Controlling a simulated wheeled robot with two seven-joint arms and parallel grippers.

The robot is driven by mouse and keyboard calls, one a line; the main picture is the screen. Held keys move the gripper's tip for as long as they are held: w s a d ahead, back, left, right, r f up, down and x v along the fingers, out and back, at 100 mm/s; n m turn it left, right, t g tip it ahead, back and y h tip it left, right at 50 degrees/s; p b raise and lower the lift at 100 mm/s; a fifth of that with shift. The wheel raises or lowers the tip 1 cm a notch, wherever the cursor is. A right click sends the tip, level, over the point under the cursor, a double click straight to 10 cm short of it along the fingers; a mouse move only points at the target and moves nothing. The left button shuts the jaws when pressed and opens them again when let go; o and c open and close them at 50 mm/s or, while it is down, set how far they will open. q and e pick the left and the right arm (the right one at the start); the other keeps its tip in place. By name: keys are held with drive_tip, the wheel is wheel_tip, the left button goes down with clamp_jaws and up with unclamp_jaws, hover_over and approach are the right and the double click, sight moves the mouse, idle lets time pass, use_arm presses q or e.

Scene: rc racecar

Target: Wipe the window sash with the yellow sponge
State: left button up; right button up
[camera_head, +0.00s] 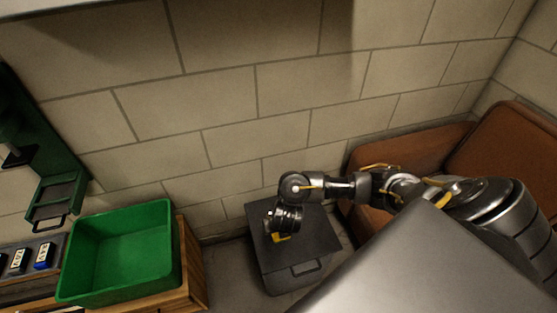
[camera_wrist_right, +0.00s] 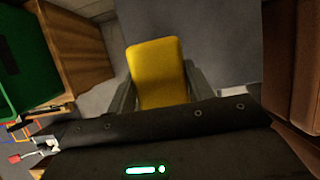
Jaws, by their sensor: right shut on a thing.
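The yellow sponge (camera_wrist_right: 156,72) is between the two dark fingers of my right gripper (camera_wrist_right: 158,88) in the right wrist view, and the gripper is shut on it. In the head view my right arm comes in from the right. My right gripper (camera_head: 284,226) points down above a dark grey box, with a little of the yellow sponge (camera_head: 280,239) showing below it. Whether the sponge touches the box I cannot tell. I cannot make out a window sash in either view. My left gripper is not in view.
The dark grey box (camera_head: 318,238) with a handle stands against the block wall (camera_head: 230,133). A green bin (camera_head: 172,238) rests on a wooden cabinet (camera_head: 191,265) at left. Brown leather seating (camera_head: 419,149) is at right. Some floor shows between cabinet and box.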

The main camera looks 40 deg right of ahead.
drive_tip(key=w+a+r+n+g+y, duration=0.1)
drive_tip(key=w+a+r+n+y, duration=0.15)
drive_tip(key=a+r+n, duration=0.55)
drive_tip(key=w+a+r+n+g+y, duration=0.1)
drive_tip(key=a+r+n+g+y, duration=0.2)
drive_tip(key=a+n, duration=0.8)
drive_tip(key=s+r+n+g+h, duration=0.2)
drive_tip(key=s+r+n, duration=0.1)
drive_tip(key=r+n, duration=0.5)
drive_tip(key=s+a+r+n+g+h, duration=0.1)
drive_tip(key=s+r+n+g+h, duration=0.1)
drive_tip(key=r+n, duration=0.6)
drive_tip(key=shift+s+a+n+g, duration=0.35)
drive_tip(key=shift+s+n, duration=0.45)
drive_tip(key=shift+n, duration=1.7)
